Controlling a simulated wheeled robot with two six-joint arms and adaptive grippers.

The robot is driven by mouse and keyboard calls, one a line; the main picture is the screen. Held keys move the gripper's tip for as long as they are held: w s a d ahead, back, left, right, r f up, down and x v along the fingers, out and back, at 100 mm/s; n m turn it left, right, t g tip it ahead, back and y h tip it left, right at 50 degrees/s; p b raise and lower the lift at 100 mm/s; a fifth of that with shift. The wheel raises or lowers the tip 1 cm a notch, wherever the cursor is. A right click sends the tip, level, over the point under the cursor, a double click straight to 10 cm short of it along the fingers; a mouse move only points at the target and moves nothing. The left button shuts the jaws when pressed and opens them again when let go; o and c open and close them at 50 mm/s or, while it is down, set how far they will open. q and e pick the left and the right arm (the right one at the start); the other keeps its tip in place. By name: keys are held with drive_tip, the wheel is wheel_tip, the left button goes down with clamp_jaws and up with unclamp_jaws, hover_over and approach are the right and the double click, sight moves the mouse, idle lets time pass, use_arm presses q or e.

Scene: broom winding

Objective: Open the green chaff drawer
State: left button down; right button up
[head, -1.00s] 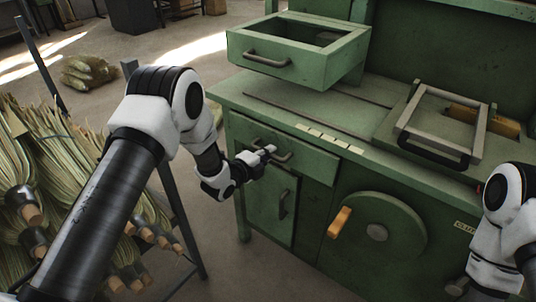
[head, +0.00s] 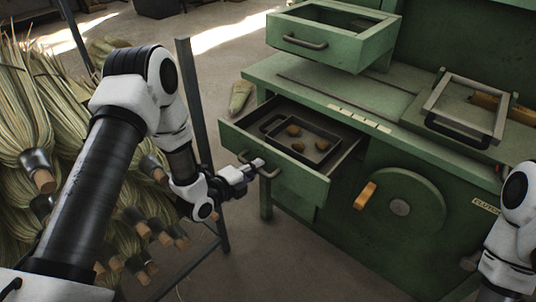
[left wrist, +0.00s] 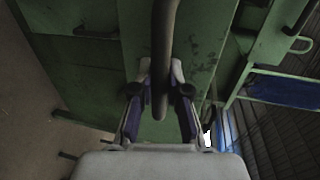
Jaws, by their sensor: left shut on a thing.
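The green chaff drawer (head: 290,178) in the front of the green bench stands pulled out in the head view. Inside it lies a dark tray (head: 312,133) with several small brown pieces. My left gripper (head: 256,166) is shut on the drawer's dark bar handle (head: 266,173). In the left wrist view the handle (left wrist: 163,60) runs down between the fingertips (left wrist: 160,80). My right arm shows at the right edge of the head view, but its fingers cannot be made out.
An upper open green box with a handle (head: 303,42) stands above the bench top. A green wheel with an orange grip (head: 364,195) is right of the drawer. Brooms (head: 40,175) hang on a rack at left, close to my left arm.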

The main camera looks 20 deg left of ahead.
use_arm(q)
drive_tip(key=shift+f+v, duration=0.25)
drive_tip(key=shift+v, duration=1)
drive_tip(key=c, duration=1.1)
unclamp_jaws()
drive_tip(key=shift+c, duration=0.2)
